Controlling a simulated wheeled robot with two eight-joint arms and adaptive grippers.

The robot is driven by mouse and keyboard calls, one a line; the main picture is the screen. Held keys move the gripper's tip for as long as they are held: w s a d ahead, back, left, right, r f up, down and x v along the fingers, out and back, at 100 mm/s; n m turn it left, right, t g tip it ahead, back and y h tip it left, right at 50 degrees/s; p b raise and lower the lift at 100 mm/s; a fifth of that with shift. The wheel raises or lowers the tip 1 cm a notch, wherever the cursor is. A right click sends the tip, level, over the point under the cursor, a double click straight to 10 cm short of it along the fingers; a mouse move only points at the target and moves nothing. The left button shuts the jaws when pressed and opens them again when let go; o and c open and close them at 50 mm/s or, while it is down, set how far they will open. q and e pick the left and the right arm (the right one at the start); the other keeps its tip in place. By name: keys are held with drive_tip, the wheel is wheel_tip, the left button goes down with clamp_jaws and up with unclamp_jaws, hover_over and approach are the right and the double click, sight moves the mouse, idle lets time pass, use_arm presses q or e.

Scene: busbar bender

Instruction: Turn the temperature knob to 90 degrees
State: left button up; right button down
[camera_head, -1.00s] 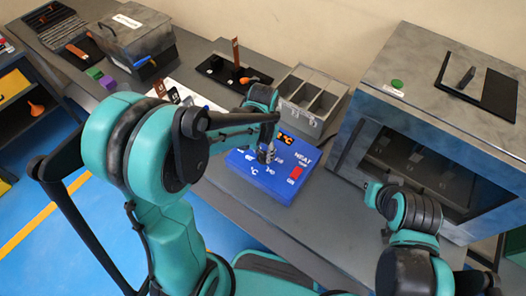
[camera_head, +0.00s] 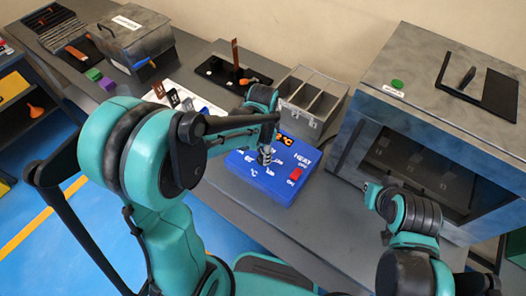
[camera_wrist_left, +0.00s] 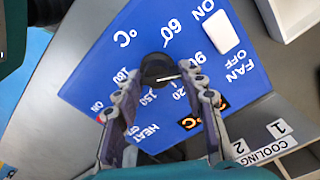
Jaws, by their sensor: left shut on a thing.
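The blue control box (camera_head: 277,190) stands on the grey bench in the head view. It also fills much of the left wrist view (camera_wrist_left: 95,75). Its dark round temperature knob (camera_wrist_left: 158,69) has a white pointer line, which points right in the wrist view, between the 90 and 120 marks. My left gripper (camera_head: 264,157) reaches down onto the box. In the wrist view its two fingers (camera_wrist_left: 160,74) sit on either side of the knob, shut on it. The right-hand finger partly covers the 90 and 120 marks.
A red heat switch (camera_head: 296,173) and a white fan switch (camera_wrist_left: 220,31) are on the box. A grey divided bin (camera_head: 309,98) stands behind it. A large grey oven-like cabinet (camera_head: 368,118) with a dark window stands to the right. Bench space in front of the cabinet is clear.

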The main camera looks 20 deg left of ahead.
use_arm(q)
drive_tip(key=o, duration=1.2)
drive_tip(key=shift+c, duration=0.2)
drive_tip(key=shift+r, duration=0.1)
wheel_tip(320, 180, up, 12)
drive_tip(key=s+a+f+n+t+b, duration=0.2)
drive_tip(key=s+n+t, duration=0.1)
drive_tip(key=s+n, duration=0.2)
drive_tip(key=s+a+f+n+t+b, duration=0.2)
drive_tip(key=s+n+t, duration=0.2)
drive_tip(key=s+n, duration=0.1)
drive_tip(key=shift+s+f, duration=0.25)
